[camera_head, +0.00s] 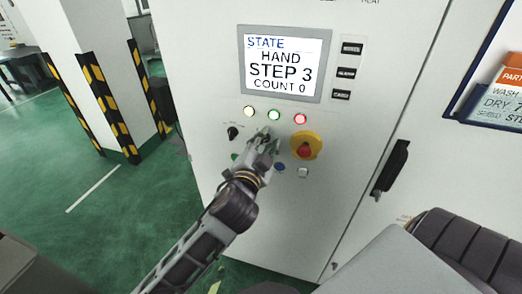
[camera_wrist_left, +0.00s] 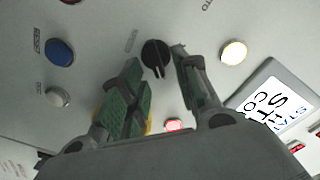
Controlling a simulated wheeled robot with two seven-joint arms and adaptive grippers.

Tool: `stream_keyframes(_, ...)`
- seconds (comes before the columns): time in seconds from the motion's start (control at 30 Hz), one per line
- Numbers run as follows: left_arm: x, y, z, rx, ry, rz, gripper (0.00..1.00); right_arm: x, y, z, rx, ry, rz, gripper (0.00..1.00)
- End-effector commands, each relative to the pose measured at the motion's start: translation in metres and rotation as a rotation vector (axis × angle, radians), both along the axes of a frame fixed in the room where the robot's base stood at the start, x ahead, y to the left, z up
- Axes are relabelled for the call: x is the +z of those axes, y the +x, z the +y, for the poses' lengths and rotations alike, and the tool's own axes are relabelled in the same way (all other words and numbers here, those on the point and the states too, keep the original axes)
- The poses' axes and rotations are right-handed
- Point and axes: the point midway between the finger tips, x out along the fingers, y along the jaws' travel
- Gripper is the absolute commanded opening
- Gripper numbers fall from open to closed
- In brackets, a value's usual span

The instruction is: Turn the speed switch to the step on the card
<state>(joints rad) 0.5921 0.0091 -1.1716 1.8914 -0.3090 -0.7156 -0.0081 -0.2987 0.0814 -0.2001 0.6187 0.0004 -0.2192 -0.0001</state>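My left gripper (camera_head: 265,142) reaches the white cabinet's control panel, below the lamps and left of the emergency stop. In the left wrist view its fingers (camera_wrist_left: 158,62) stand apart, with a black rotary knob (camera_wrist_left: 156,54) in the gap at their tips. I take this knob as the speed switch; whether the fingers touch it I cannot tell. The gripper hides it in the head view. The display (camera_head: 281,62) reads STATE, HAND, STEP 3, COUNT 0. The card (camera_head: 498,96) at the right edge shows WASH, DRY and a cut-off STEP line; its number is not visible. My right gripper is not in view.
Another black knob (camera_head: 233,133) sits left of my gripper. A red emergency stop (camera_head: 305,150) on a yellow ring is close on the right. A blue button (camera_head: 279,168) and a white button (camera_head: 303,173) are below. A black door handle (camera_head: 391,167) is further right.

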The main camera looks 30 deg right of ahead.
Motion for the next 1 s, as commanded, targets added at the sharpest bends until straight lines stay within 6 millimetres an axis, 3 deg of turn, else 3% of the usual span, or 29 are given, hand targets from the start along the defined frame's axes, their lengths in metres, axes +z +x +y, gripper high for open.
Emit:
stream_keyframes(0.37,-0.001,-0.013,0.016,0.0,-0.001,0.001,0.31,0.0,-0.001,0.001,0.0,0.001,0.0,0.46)
stream_keyframes(1.0,-0.001,-0.057,0.067,0.0,0.0,0.002,0.31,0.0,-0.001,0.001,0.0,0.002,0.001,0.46)
